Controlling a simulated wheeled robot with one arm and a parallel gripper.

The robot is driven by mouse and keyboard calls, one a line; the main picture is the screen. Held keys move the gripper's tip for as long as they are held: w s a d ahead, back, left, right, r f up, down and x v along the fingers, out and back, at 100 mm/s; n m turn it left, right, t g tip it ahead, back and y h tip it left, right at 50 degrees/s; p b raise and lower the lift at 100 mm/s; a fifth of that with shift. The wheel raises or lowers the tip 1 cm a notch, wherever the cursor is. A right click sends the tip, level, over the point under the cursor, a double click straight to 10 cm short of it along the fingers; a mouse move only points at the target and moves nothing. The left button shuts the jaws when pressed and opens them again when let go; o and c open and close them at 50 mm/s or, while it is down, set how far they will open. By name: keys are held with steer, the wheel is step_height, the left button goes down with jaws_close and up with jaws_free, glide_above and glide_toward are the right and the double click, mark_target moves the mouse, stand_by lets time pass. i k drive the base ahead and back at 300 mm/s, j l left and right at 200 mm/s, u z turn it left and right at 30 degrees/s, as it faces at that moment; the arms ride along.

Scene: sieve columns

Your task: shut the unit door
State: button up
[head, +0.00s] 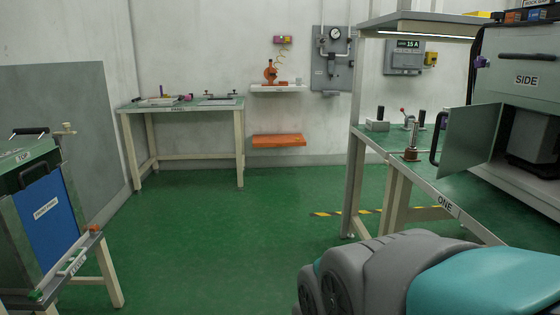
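A black bar handle (437,137) is on the door's left edge. The unit's opening shows a dark grey block (532,137) inside. The unit is cut off by the right picture edge. My gripper is not in view; only grey and teal parts of my own body show at the bottom right.
The right bench (447,190) labelled ONE holds small fixtures. Another unit (48,212) labelled TOP, with a blue front, stands on a stand at the left. A table (180,107) and an orange shelf (278,141) are at the back. The green floor between is clear.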

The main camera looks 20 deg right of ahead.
mark_target(471, 130)
steer(key=i+z, duration=0.2)
steer(key=z, duration=0.25)
steer(key=i+z, duration=0.2)
steer(key=z, duration=0.25)
steer(key=i+j+z, duration=0.15)
steer(key=z, duration=0.25)
steer(key=i+j+z, duration=0.2)
steer(key=z, duration=0.25)
steer(key=i+j+z, duration=0.15)
steer(key=j+z, duration=0.15)
steer(key=z, duration=0.15)
steer(key=i+j+z, duration=0.2)
steer(key=j+z, duration=0.5)
steer(key=j, duration=1.05)
